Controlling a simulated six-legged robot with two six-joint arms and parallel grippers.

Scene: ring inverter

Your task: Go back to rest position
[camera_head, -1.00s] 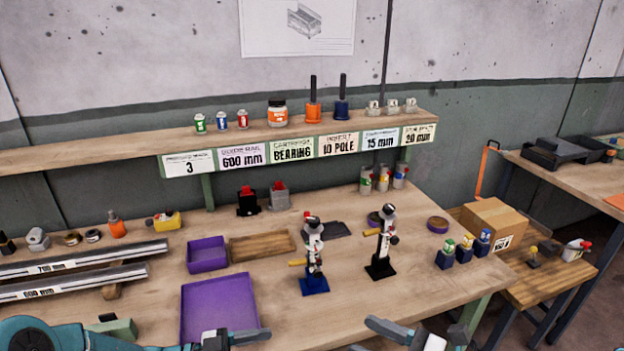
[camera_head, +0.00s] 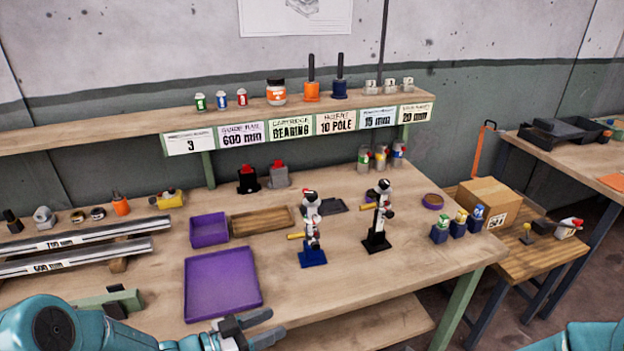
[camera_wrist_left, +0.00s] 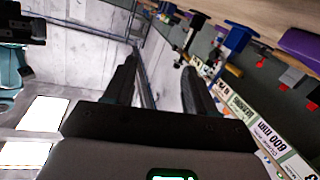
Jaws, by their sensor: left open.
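My left gripper (camera_head: 272,325) is at the bottom of the head view, in front of the purple tray's near edge. Its two fingers are apart, with nothing between them. In the left wrist view the fingers (camera_wrist_left: 158,70) also stand apart and empty, with the grey wall behind and the shelf labels to the right. My left arm comes in from the bottom left corner. Of my right arm, only a teal part shows at the bottom right corner; its gripper is out of the picture.
The workbench holds a purple tray (camera_head: 222,284), a smaller purple bin (camera_head: 209,230), a blue-based stand (camera_head: 312,257), a black-based stand (camera_head: 376,242) and metal rails (camera_head: 85,255). A labelled shelf (camera_head: 60,138) runs behind. A cardboard box (camera_head: 487,203) sits right. The bench's front middle is clear.

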